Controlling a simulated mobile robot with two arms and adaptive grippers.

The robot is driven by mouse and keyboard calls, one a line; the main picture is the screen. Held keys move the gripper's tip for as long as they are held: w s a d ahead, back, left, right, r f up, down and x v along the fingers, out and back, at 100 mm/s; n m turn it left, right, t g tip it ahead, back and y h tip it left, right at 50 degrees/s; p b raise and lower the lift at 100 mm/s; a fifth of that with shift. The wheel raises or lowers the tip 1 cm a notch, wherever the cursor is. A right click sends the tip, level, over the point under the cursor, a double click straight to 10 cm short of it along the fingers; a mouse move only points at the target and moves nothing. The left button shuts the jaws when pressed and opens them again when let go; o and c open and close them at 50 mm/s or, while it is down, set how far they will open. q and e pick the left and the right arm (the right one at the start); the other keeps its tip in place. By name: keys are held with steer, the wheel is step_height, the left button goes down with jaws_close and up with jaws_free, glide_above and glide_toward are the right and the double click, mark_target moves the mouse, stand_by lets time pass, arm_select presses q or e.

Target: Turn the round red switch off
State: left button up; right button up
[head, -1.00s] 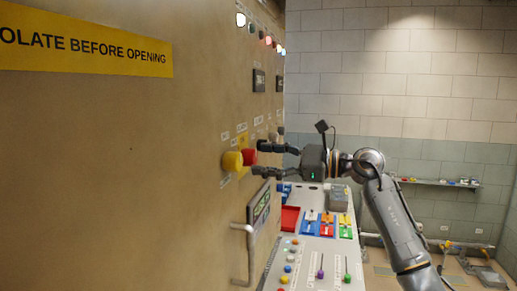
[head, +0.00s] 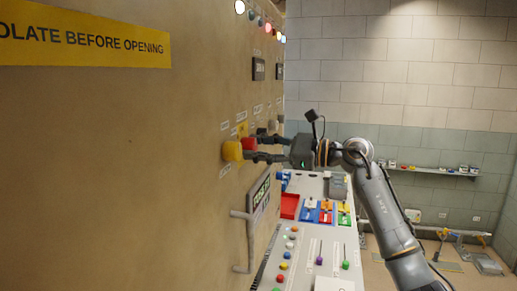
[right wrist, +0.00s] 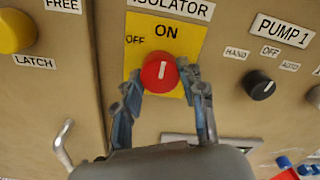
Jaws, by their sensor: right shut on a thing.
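The round red switch (head: 249,144) sticks out of the tan cabinet face, just past a yellow knob. In the right wrist view the red switch (right wrist: 159,72) sits on a yellow plate (right wrist: 190,38) marked ON at the top and OFF at the upper left. Its white mark points up towards ON. My right gripper (head: 262,147) is at the switch, and in the right wrist view its two fingers (right wrist: 163,88) are closed on the left and right sides of it. My left gripper is not in view.
A yellow knob (right wrist: 15,31) marked LATCH is left of the switch. A black selector (right wrist: 258,85) under PUMP 1 is to its right. A cabinet handle (head: 241,241) juts out below. A sloped console (head: 315,245) with buttons and levers stands below my right arm.

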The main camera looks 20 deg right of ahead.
steer(key=n+b, duration=0.1)
steer(key=b, duration=0.1)
steer(key=n+b, duration=0.2)
steer(key=shift+f+n, duration=0.25)
steer(key=shift+n, duration=0.05)
steer(key=n+b, duration=0.3)
steer(key=shift+r+n, duration=0.1)
steer(key=shift+n, duration=0.2)
steer(key=n+b, duration=0.1)
steer(key=n, duration=0.1)
steer(key=shift+n, duration=0.4)
steer(key=n+b, duration=0.1)
steer(key=n, duration=0.1)
steer(key=shift+n, duration=0.4)
steer(key=n+b, duration=0.1)
steer(key=n, duration=0.4)
steer(key=shift+r, duration=0.1)
steer(key=shift+n, duration=0.3)
steer(key=o, duration=1.1)
steer(key=shift+o, duration=0.2)
